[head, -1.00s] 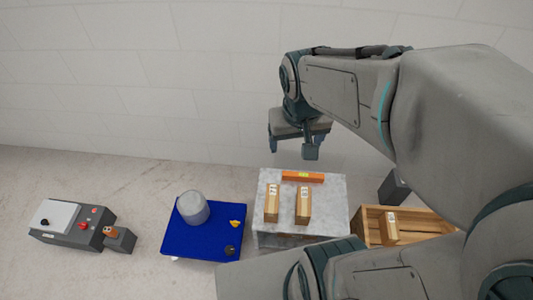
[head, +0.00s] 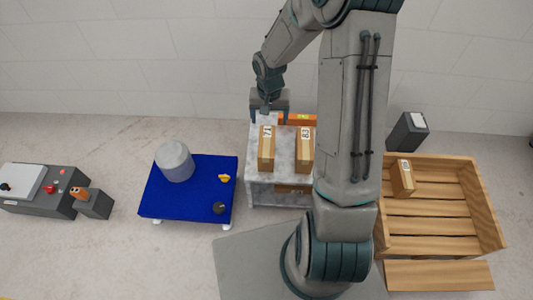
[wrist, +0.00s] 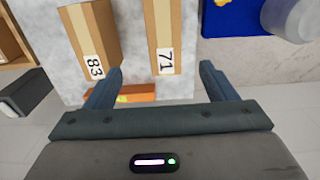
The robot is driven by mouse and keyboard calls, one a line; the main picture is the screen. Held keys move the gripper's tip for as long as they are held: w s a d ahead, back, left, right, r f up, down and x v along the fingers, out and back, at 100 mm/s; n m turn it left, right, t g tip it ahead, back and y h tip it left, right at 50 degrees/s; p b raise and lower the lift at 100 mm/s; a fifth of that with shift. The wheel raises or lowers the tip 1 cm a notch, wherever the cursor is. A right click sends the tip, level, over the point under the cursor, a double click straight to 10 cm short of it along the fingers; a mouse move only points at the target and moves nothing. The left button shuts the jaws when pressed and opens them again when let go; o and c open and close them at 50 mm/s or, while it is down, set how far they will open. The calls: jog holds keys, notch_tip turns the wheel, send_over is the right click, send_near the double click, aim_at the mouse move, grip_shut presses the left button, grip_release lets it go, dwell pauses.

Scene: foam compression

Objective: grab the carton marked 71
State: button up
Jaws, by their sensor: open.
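The carton marked 71 (head: 266,155) is a tan box with a white label, standing on a marble-topped stand (head: 256,196). In the wrist view the carton marked 71 (wrist: 163,30) has its labelled end between my fingertips in the picture. My gripper (head: 269,111) is open and empty, at the far end of this carton in the head view. The wrist view shows both fingers of my gripper (wrist: 161,67) apart; I cannot tell their height relative to the carton. The carton marked 83 (head: 304,158) stands just right of it, partly behind my arm.
An orange bar (head: 297,118) lies at the stand's back edge. A blue-topped table (head: 160,205) with a grey cylinder (head: 174,160) stands left, a control box (head: 40,190) farther left. A wooden crate (head: 440,235) at right holds another carton (head: 403,180).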

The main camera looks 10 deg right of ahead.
aim_at(267, 141)
notch_tip(267, 141, down, 9)
jog(key=b, duration=0.3)
jog(key=shift+a+r, duration=0.1)
jog(key=shift+r, duration=0.05)
jog(key=f+b, duration=0.2)
jog(key=f, duration=0.1)
jog(key=f+b, duration=0.1)
jog(key=f, duration=0.1)
jog(key=shift+a+f, duration=0.15)
jog(key=shift+a, duration=0.15)
jog(key=shift+r, duration=0.2)
jog(key=c, duration=1.4)
